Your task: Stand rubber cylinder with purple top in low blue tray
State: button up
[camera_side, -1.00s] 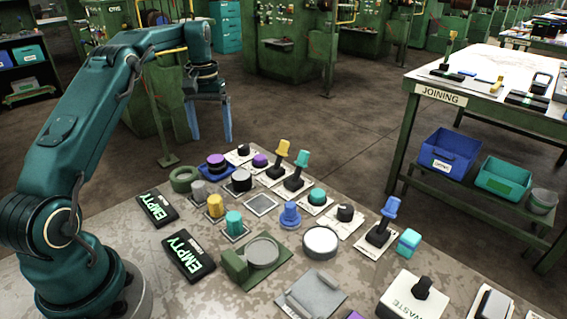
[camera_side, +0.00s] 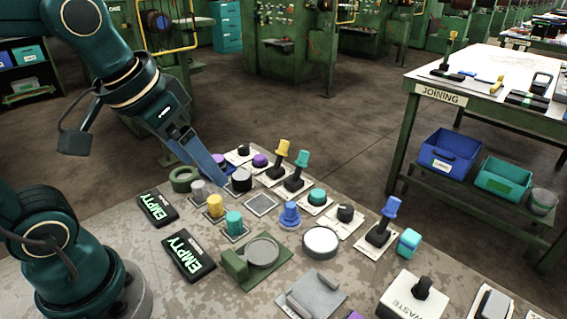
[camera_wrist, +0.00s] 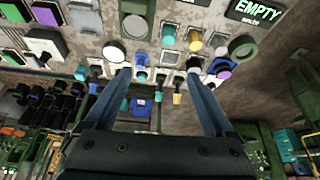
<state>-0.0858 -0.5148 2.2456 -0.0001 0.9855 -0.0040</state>
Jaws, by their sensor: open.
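The rubber cylinder with a purple top (camera_wrist: 223,73) shows in the wrist view just right of my right finger, standing at the low blue tray (camera_wrist: 212,66). In the side view only a bit of its purple top (camera_side: 218,158) shows behind my fingers, and the tray is mostly hidden. My gripper (camera_wrist: 160,73) is open, with nothing between its fingers. In the side view my gripper (camera_side: 214,176) slants down to the right, in front of the tray area.
A green ring (camera_side: 185,179), grey, yellow and teal cylinders (camera_side: 234,222) and a black cylinder (camera_side: 241,180) crowd the area. Knobs and upright levers (camera_side: 299,170) stand beyond. Two black EMPTY plates (camera_side: 189,255) lie at the left front, with bare bench around them.

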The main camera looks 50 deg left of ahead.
jog(key=shift+m+t, duration=0.4)
jog(key=shift+m, duration=0.1)
jog(key=shift+s+d+f, duration=0.3)
jog(key=shift+s+f, duration=0.1)
jog(key=shift+s, duration=0.2)
jog(key=shift+s+d+f, duration=0.25)
jog(key=shift+s+f, duration=0.15)
jog(key=shift+s, duration=0.2)
jog(key=shift+s+d+f, duration=0.3)
jog(key=shift+s+f, duration=0.1)
jog(key=shift+s, duration=0.2)
